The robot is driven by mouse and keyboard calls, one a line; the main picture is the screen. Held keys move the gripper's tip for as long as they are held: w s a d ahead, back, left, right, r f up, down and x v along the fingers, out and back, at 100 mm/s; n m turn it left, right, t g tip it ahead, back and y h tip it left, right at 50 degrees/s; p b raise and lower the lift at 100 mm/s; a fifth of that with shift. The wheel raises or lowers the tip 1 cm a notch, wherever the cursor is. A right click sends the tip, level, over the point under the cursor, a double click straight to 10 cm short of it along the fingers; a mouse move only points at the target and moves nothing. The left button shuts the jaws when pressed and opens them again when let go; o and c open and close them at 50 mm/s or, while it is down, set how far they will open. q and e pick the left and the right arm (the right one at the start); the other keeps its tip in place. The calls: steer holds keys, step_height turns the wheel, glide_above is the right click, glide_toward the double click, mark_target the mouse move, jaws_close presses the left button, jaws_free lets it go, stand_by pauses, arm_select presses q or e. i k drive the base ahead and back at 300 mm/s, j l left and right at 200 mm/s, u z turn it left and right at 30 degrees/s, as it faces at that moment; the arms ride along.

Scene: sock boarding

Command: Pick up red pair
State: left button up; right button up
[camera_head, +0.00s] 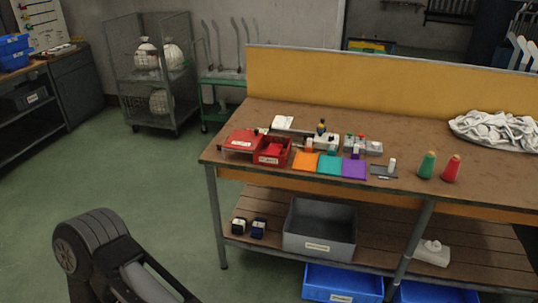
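No item clearly reads as a red pair of socks. The red things on the workbench (400,130) are a flat red piece (240,141) at its left end, a red bin (271,152) with a pale label beside it, and a red cone (451,168) towards the right. What lies inside the bin is too small to tell. A dark arm link of mine shows at the bottom left, but neither gripper is in view.
Orange (306,161), teal (330,164) and purple (355,168) squares lie along the bench's front. A green cone (427,165) stands beside the red one. A white cloth pile (495,130) is at right. A grey bin (320,228) sits on the lower shelf. Green floor at left is clear.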

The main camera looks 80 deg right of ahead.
mark_target(274, 149)
steer(key=z, duration=2.6)
steer(key=i+l+z, duration=0.3)
steer(key=i, duration=0.5)
steer(key=i+z, duration=0.3)
steer(key=i, duration=0.55)
